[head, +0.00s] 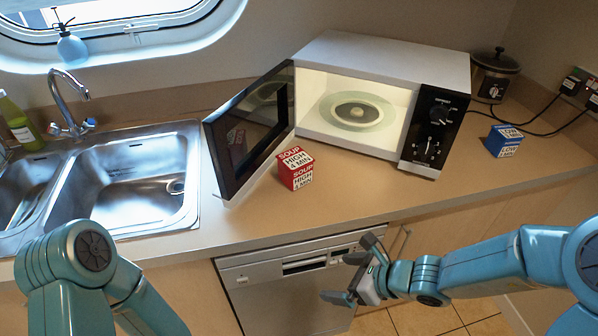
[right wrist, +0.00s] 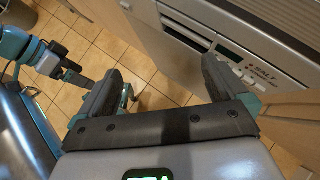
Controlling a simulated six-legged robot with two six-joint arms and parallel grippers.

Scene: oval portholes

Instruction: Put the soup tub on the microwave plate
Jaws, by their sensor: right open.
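The soup tub (head: 296,170) is a red and white block marked SOUP HIGH 4 MIN. It stands upright on the counter in front of the microwave, near the open door. The microwave plate (head: 384,113) is a round pale glass disc with a dark ring, bare inside the lit, open microwave (head: 400,57). My right gripper (head: 342,277) is open and empty, low in front of the dishwasher, below the counter edge; its fingers also show in the right wrist view (right wrist: 158,85).
The open microwave door (head: 250,125) juts forward left of the tub. A blue block (head: 503,141) marked LOW stands right of the microwave, near a slow cooker (head: 495,76) and cables. A steel sink (head: 125,185) is at left.

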